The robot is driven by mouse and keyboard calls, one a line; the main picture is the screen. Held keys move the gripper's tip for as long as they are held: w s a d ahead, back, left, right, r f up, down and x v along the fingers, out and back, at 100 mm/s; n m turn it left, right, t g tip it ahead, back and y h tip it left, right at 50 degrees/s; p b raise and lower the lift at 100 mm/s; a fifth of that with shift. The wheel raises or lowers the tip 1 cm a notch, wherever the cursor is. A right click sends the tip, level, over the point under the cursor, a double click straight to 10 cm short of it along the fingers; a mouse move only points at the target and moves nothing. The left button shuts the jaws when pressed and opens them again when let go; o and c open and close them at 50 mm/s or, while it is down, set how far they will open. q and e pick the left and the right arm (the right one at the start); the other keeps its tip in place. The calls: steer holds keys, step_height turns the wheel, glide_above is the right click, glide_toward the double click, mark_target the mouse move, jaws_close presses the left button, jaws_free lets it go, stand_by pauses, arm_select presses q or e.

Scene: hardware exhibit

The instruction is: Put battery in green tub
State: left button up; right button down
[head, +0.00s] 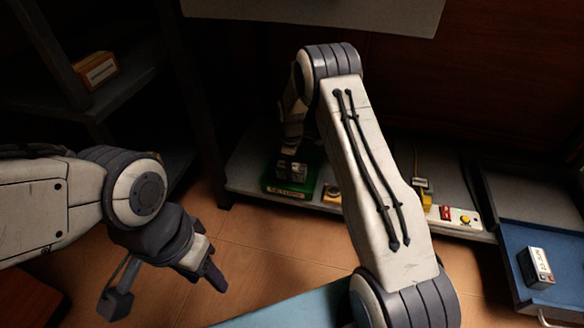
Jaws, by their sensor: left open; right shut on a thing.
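The green tub (273,184) sits on the low grey shelf left of centre, with a pale label on its front. My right arm reaches over from the lower right and bends down, so its gripper (290,160) is in deep shadow at the tub. This gripper is shut on a small grey blocky thing (291,170) at or just above the tub's opening. I cannot tell if it touches the tub, or for sure that it is the battery. My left gripper (166,285) is open and empty above the floor at the lower left, away from the tub.
A blue tray (510,240) at the right holds a dark box with a white label (537,266). A red and a yellow item (455,214) lie on the shelf right of my arm. An orange-and-white box (96,70) stands on the dark left shelving. Floor is clear between.

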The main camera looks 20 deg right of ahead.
steer(key=shift+f, duration=0.4)
stand_by(0.5)
steer(key=shift+c, duration=0.9)
jaws_free()
steer(key=shift+f, duration=0.1)
